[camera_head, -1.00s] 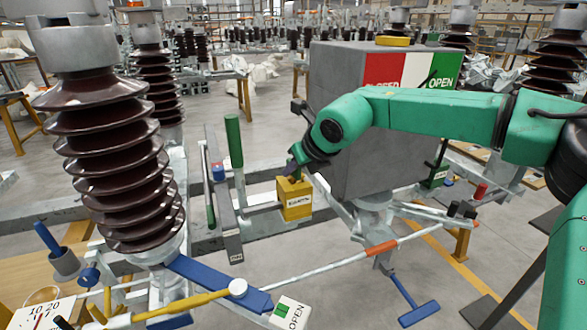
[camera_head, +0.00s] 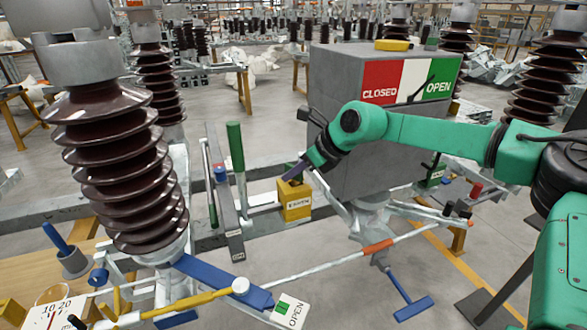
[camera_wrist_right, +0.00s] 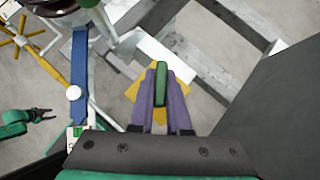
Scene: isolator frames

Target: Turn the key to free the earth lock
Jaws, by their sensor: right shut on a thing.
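The yellow earth lock box (camera_head: 294,200) with a dark-lettered label stands on the frame near the middle of the head view. My right gripper (camera_head: 292,173) reaches its top from the right, slanting down. In the right wrist view, the purple fingers of my right gripper (camera_wrist_right: 162,90) are shut on the green key (camera_wrist_right: 161,84). The yellow lock (camera_wrist_right: 146,80) shows behind and around the fingers. The key's lower end is hidden. My left gripper (camera_wrist_right: 45,115) appears at the left of the right wrist view with its fingers apart, away from the lock.
A large grey cabinet (camera_head: 375,140) with a CLOSED/OPEN panel stands close to my right forearm. A green upright lever (camera_head: 235,146) stands left of the lock. A brown ribbed insulator (camera_head: 125,170) is farther left. A rod with an orange band (camera_head: 377,246) runs below.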

